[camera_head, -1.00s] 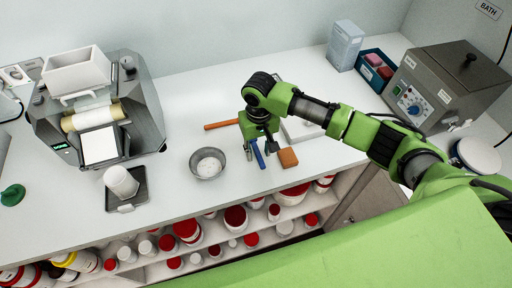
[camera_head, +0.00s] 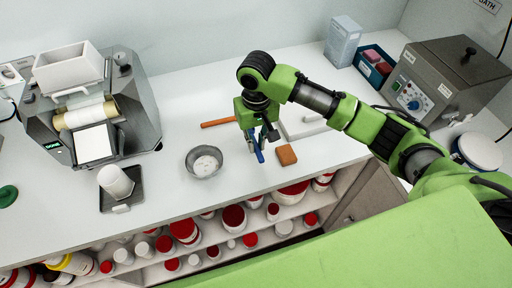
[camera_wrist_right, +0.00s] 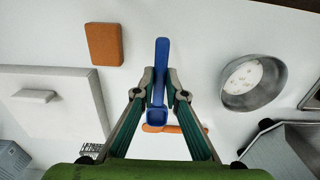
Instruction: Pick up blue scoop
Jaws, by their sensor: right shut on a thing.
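The blue scoop (camera_head: 257,149) is held between the fingers of my right gripper (camera_head: 262,138) above the white counter. In the right wrist view the blue scoop (camera_wrist_right: 160,80) stands between the two fingertips of my right gripper (camera_wrist_right: 161,92), its handle pointing to the top of the picture and its bowl nearer the palm. The fingers are closed on it. In the head view the arm partly hides the scoop. My left gripper does not show.
A metal bowl (camera_head: 204,161) with white contents stands left of the scoop. An orange block (camera_head: 286,155) lies right of it, and an orange-handled tool (camera_head: 217,122) behind. A mill (camera_head: 90,110) stands at left, a bath unit (camera_head: 447,80) at right.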

